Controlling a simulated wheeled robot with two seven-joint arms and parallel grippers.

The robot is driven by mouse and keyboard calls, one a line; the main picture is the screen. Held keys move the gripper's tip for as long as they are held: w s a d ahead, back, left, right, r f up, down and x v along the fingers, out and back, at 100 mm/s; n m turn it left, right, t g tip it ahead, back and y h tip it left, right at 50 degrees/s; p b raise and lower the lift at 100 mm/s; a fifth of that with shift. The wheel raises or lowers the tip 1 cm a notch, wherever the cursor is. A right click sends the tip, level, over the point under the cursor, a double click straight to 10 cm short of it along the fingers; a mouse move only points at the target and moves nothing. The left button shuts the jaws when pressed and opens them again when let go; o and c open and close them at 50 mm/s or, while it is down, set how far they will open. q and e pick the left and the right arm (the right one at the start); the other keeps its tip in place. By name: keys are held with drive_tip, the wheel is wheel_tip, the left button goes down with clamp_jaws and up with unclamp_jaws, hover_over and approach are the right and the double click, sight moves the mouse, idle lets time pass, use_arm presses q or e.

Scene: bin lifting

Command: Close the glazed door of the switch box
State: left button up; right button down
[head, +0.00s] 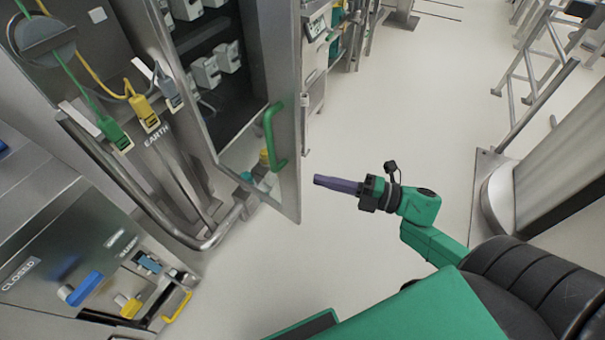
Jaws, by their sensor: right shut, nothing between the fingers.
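The switch box (160,15) stands at the upper left, with several grey switch units (206,72) on its dark inner panel. Its glazed door (287,75) stands open, swung out to the right of the box. A green handle (275,138) sits on the door near its lower edge. My right gripper (318,181) is shut and empty, with purple fingers pointing left. It is to the right of the door and handle, apart from both. My left gripper is out of view.
A bent metal rail (150,212) runs in front of the box. Green, yellow and grey plugs (147,113) hang on the cabinet at left. A lower panel holds a blue lever (85,288). Metal steps (530,75) stand at the right. The pale floor (390,100) between is clear.

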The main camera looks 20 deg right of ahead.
sight(298, 160)
drive_tip(key=w+a, duration=0.1)
drive_tip(key=w, duration=0.1)
drive_tip(key=w+a+p, duration=0.1)
drive_tip(key=w, duration=0.2)
drive_tip(key=w+a, duration=0.1)
drive_tip(key=w, duration=0.2)
drive_tip(key=shift+w+a, duration=0.2)
drive_tip(key=shift+a, duration=0.2)
drive_tip(key=shift+w+d, duration=0.1)
drive_tip(key=shift+d, duration=0.15)
drive_tip(key=shift+f, duration=0.1)
